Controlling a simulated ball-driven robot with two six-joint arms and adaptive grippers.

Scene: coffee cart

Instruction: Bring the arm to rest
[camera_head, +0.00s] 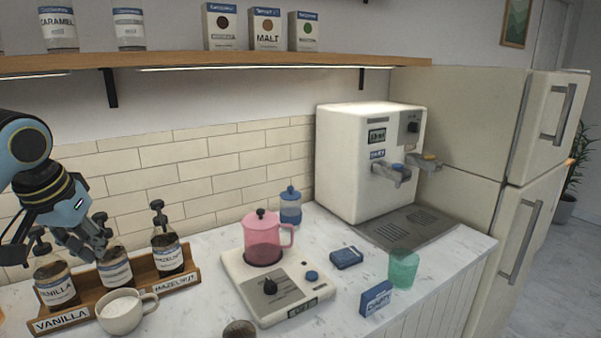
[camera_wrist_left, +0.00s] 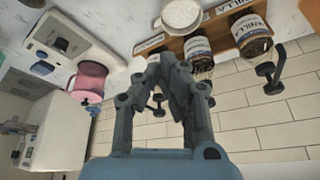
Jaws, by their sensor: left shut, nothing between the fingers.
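My left gripper (camera_head: 98,240) comes in from the left in the head view, above the wooden syrup rack (camera_head: 193,272). Its fingers are shut and empty in the left wrist view (camera_wrist_left: 170,62). In the head view they overlap the top of the middle syrup bottle (camera_head: 116,270); whether they touch it I cannot tell. The vanilla bottle (camera_head: 57,286) stands left of it and the hazelnut bottle (camera_head: 167,254) right of it, all upright in the rack. My right gripper is in neither view.
A white cup (camera_head: 122,314) stands in front of the rack. Right of it are a scale-like base (camera_head: 245,290) with a pink pot (camera_head: 262,244), a blue-lidded jar (camera_head: 290,208), a green cup (camera_head: 403,270) and a white machine (camera_head: 345,150). A shelf (camera_head: 200,62) runs above.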

